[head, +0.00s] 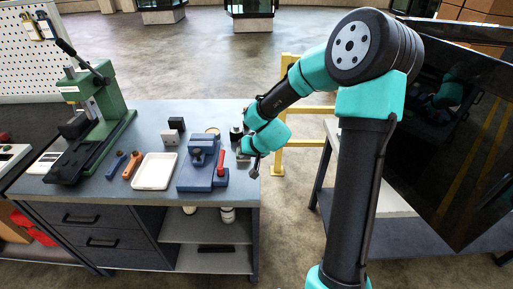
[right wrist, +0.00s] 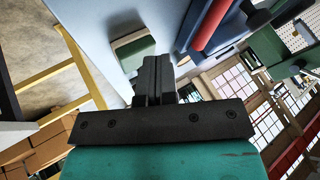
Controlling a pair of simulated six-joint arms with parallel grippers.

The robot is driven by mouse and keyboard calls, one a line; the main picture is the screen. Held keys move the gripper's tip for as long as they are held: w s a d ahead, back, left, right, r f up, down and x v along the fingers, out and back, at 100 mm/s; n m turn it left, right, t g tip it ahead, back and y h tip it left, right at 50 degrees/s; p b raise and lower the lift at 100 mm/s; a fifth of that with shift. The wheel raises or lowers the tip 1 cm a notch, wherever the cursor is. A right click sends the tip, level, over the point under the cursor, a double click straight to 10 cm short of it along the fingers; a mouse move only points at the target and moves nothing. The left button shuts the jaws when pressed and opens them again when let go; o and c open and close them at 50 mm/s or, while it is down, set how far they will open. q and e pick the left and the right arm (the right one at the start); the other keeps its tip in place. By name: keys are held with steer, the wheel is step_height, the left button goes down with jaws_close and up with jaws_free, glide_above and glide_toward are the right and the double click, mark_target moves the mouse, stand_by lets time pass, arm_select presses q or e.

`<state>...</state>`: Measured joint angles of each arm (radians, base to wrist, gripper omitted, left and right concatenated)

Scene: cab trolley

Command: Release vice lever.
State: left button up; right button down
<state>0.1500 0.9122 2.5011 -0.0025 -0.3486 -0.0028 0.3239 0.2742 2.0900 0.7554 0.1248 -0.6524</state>
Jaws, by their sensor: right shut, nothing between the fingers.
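A blue vice (head: 201,165) stands near the front edge of the workbench. Its red lever (head: 221,162) stands up on the vice's right side. In the right wrist view the red lever (right wrist: 212,25) runs slanted along the blue vice body (right wrist: 189,22), above and right of my fingers. My right gripper (head: 254,171) is right of the vice at the bench's right edge, apart from the lever. The right wrist view shows its fingers (right wrist: 153,72) shut together and empty. My left gripper is in neither view.
A green press (head: 98,105) with a black handle stands at the left. A white tray (head: 154,171), a blue-handled tool (head: 116,164) and an orange-handled tool (head: 133,165) lie left of the vice. A yellow rail (head: 304,143) stands right of the bench.

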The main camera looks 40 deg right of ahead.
steer(key=a+v, duration=0.1)
steer(key=v, duration=0.5)
steer(key=shift+s+d+r, duration=0.2)
steer(key=shift+d+r, duration=0.05)
steer(key=shift+d, duration=0.15)
